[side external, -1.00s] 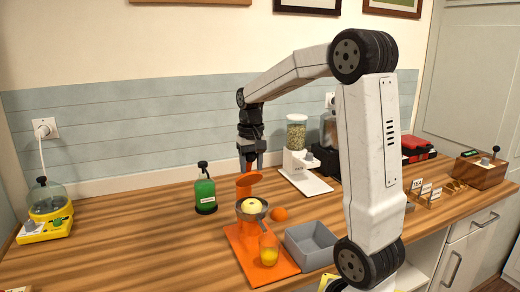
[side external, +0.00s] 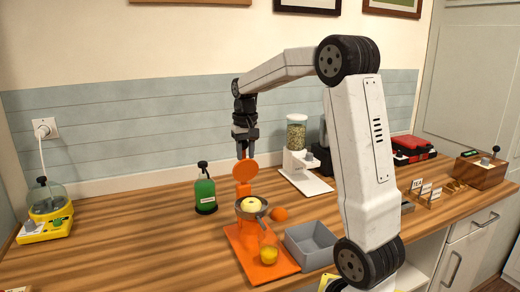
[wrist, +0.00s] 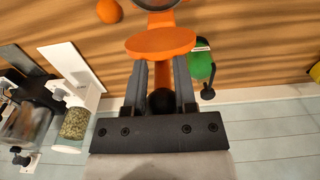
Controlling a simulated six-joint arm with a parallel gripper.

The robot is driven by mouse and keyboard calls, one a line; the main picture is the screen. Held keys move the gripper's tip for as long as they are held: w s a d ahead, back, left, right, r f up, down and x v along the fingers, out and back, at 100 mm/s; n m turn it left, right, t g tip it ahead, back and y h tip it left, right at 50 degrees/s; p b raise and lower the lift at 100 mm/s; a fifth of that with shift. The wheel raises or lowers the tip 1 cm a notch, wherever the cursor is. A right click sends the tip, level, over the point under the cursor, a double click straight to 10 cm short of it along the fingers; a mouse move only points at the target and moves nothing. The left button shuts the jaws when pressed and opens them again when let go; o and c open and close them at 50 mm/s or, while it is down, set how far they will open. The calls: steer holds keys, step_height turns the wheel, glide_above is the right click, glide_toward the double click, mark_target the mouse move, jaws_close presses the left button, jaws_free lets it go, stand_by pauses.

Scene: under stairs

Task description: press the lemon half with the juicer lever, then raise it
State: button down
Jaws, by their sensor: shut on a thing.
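The orange juicer (side external: 262,268) stands on the wooden counter, with a grey bowl at its top. A pale yellow lemon half (side external: 249,204) sits in the bowl, uncovered. The juicer lever, with its orange round press plate (side external: 246,172), is raised behind and above the bowl, the plate tilted up. My gripper (side external: 243,154) is above the plate at the lever's black-knobbed end. In the wrist view my gripper (wrist: 159,78) is shut on the lever around its black knob (wrist: 161,101), and the plate (wrist: 160,43) hides most of the bowl. The lemon half is not visible there.
A glass of yellow juice (side external: 268,254) stands on the juicer's base. A grey open bin (side external: 312,246) and an orange fruit (side external: 280,214) are close on the right. A green bottle (side external: 205,194) stands left; a grain dispenser (side external: 297,150) stands behind right.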

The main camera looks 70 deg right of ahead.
steer(key=shift+s+a+f, duration=0.1)
steer(key=shift+f, duration=0.6)
steer(key=shift+w+d, duration=0.3)
steer(key=shift+w, duration=0.05)
steer(key=shift+c, duration=2.3)
jaws_free()
steer(key=o, duration=0.5)
steer(key=shift+d, duration=0.1)
steer(key=shift+c, duration=0.2)
steer(key=shift+r, duration=0.1)
